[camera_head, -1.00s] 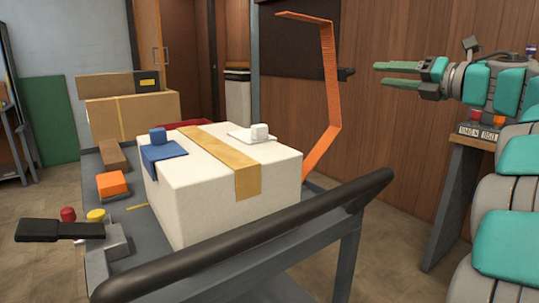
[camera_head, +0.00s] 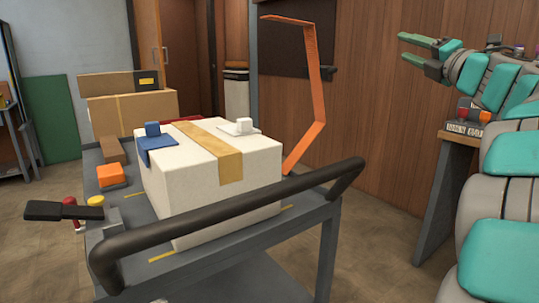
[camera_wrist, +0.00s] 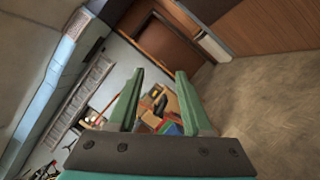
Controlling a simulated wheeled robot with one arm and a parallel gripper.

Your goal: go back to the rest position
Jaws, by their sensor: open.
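My gripper (camera_head: 418,49) is at the upper right of the head view, in front of the wood-panelled wall. Its two green fingers are apart and nothing is between them. In the wrist view my gripper (camera_wrist: 154,100) also shows open and empty, with the room tilted behind it. My teal and grey arm is bent along the right edge of the head view.
A grey cart with a black handle (camera_head: 230,215) carries a white box (camera_head: 210,190) with a tan strip. Brown boxes (camera_head: 130,108) and an orange block (camera_head: 111,175) are also on it. An orange bent bar (camera_head: 315,90) rises behind. A small table (camera_head: 445,200) stands below my arm.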

